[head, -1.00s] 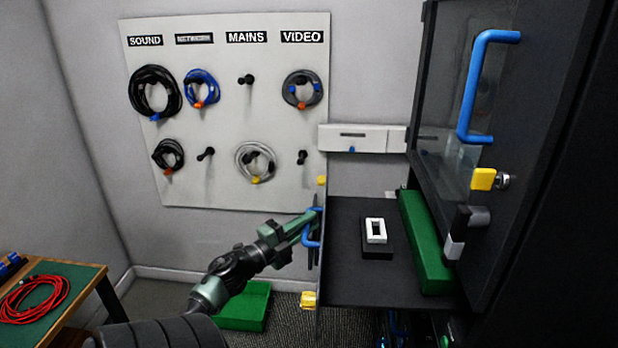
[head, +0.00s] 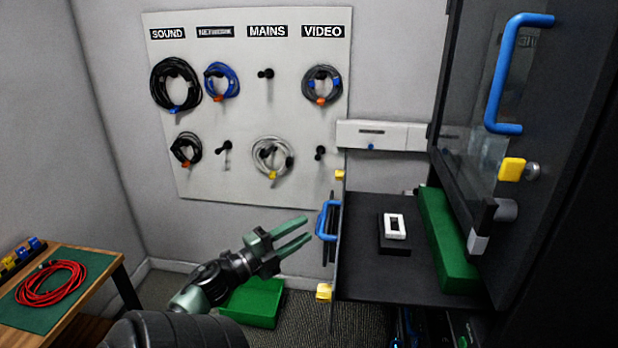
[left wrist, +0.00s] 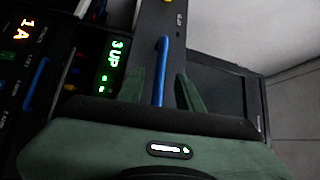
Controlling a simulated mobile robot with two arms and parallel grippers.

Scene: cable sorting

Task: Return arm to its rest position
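My left gripper (head: 306,231) is open and empty in the head view. Its two green fingers point right toward the blue handle (head: 324,220) on the left edge of the open drawer, with a gap between the fingertips and the handle. In the left wrist view the blue handle (left wrist: 161,70) shows between and beyond the two spread green fingers (left wrist: 158,90). My right gripper is in neither view.
The open drawer (head: 375,285) holds a white piece (head: 395,227) on a black block and a green block (head: 446,240). A cable board (head: 240,110) hangs behind. A green box (head: 256,303) stands on the floor. A table (head: 100,265) with a red cable (head: 50,284) is at left.

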